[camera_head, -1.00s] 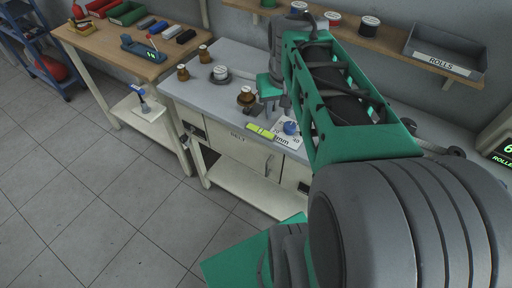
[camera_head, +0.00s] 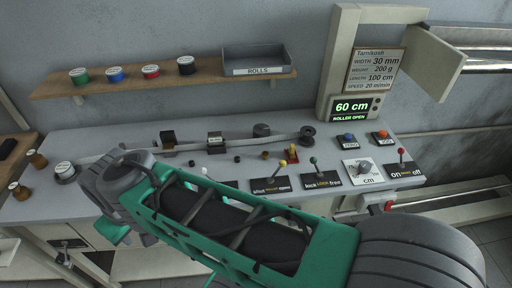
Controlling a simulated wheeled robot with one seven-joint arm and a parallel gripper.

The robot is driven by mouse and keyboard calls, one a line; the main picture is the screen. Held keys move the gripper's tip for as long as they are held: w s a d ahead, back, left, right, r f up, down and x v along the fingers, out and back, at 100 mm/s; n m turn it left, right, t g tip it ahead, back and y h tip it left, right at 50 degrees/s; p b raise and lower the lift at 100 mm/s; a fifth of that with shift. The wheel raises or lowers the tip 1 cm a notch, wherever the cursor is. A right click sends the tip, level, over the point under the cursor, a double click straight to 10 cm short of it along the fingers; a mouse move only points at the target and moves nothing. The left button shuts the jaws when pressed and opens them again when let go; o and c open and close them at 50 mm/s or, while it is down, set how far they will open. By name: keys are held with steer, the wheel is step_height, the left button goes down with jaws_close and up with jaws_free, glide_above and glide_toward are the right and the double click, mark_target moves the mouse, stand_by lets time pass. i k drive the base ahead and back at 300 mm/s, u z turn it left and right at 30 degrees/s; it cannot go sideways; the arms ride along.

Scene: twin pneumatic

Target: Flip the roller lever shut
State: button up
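The roller lever (camera_head: 281,168) has a yellow knob and stands at a black plate (camera_head: 270,187) marked "shut ROLLER open". It leans to the right, toward "open". The display (camera_head: 356,107) reads "60 cm" and "ROLLER OPEN". My arm crosses the lower middle of the view from the right, and its far end is at the left. A green part near my gripper (camera_head: 113,231) shows at the bench's front edge, well left of the lever. Its fingers cannot be made out, and nothing held is visible.
A spool shelf (camera_head: 130,82) hangs behind.

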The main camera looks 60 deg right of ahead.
mark_target(283, 163)
steer(key=z, duration=2.35)
steer(key=k, duration=0.4)
steer(key=z, duration=0.55)
steer(key=k, duration=1.15)
steer(key=z, duration=0.05)
steer(key=i, duration=0.45)
steer(key=u, duration=1.1)
steer(key=i, duration=1.05)
steer(key=u, duration=0.05)
